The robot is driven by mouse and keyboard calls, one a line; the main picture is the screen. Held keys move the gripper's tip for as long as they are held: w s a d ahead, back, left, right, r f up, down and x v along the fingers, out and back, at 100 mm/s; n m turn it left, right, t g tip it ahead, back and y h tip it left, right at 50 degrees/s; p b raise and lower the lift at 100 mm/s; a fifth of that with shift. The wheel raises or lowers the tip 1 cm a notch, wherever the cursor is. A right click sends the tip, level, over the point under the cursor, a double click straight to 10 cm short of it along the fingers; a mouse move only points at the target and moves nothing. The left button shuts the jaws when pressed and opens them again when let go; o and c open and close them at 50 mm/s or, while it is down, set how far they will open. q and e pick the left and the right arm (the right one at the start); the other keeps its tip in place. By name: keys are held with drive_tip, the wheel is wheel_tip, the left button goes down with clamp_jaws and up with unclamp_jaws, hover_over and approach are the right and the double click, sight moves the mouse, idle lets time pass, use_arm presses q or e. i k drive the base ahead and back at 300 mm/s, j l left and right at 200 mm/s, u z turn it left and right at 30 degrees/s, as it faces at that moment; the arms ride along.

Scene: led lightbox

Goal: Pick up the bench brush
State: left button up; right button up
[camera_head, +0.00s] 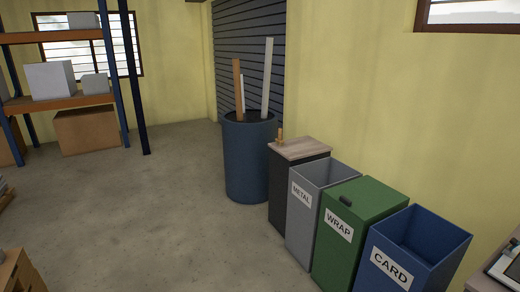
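I cannot make out the bench brush for certain. A small upright tan-orange object (281,135) stands at the back left corner of a dark cabinet's wooden top (303,149); it is too small to tell whether it is the brush. Neither of my grippers shows in the head view.
A grey METAL bin (328,173) and a blue CARD bin (449,235) flank the green one along the yellow wall. A blue barrel (247,165) holds long pieces. Shelving (85,101) stands back left. The concrete floor at left centre is clear.

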sight(278, 141)
drive_tip(key=i+z, duration=0.1)
drive_tip(key=i, duration=3)
drive_tip(key=j, duration=0.1)
